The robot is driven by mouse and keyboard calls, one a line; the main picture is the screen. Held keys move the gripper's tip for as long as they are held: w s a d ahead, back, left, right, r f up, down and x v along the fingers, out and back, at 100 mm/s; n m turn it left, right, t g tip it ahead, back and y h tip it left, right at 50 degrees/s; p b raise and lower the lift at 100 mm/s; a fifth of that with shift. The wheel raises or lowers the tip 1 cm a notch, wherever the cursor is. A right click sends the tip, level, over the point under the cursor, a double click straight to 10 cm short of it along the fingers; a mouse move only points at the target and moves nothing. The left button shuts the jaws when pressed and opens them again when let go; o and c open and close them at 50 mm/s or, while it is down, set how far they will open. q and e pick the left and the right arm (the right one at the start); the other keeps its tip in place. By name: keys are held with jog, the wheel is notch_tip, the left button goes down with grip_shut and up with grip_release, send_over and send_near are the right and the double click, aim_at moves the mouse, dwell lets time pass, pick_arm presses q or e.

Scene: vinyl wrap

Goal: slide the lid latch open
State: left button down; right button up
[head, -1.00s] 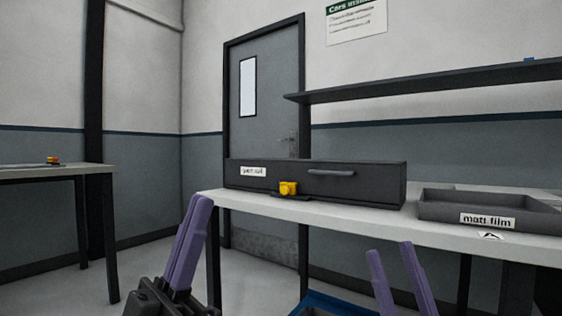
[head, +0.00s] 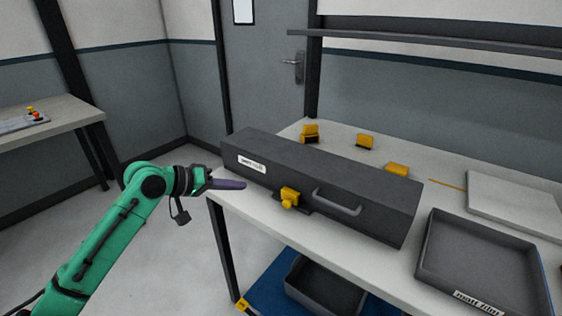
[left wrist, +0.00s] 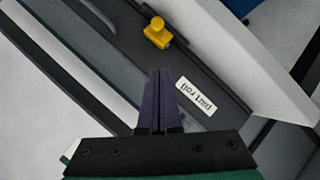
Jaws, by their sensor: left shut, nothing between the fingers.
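The lid latch (head: 291,197) is a yellow block with a knob on a dark plate, on the front of a long dark grey box (head: 375,196). The latch also shows near the top of the left wrist view (left wrist: 157,32). The box's lid is down, with a grey handle (head: 338,202) right of the latch and a white label (head: 252,163) on the left. My left gripper (head: 243,184) is shut and empty, in front of the box's left end, left of the latch and apart from it. Its purple fingers (left wrist: 158,75) point toward the box. My right gripper is out of view.
The box stands on a pale table (head: 240,210). A matt film tray (head: 480,262) sits at the right. Yellow blocks (head: 365,142) lie behind the box. A blue mat with a dark bin (head: 325,285) is below. Floor left of the table is clear.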

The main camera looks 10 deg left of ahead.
pick_arm(q)
jog(key=shift+s+a+r+g, duration=0.2)
jog(key=shift+r+g, duration=0.05)
jog(key=shift+g, duration=0.05)
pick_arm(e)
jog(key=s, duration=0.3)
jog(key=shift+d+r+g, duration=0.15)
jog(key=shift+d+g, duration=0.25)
pick_arm(q)
jog(key=p, duration=0.2)
send_near(289, 199)
jog(key=w, duration=0.3)
jog(key=shift+w+a, duration=0.1)
jog(key=shift+w, duration=0.15)
jog(key=shift+s+d+f+p, duration=0.2)
jog(key=shift+d+f+p, duration=0.1)
jog(key=shift+d+f, duration=0.65)
jog(key=shift+s+d+f, duration=0.1)
jog(key=shift+d+f, duration=0.2)
jog(key=shift+f, duration=0.1)
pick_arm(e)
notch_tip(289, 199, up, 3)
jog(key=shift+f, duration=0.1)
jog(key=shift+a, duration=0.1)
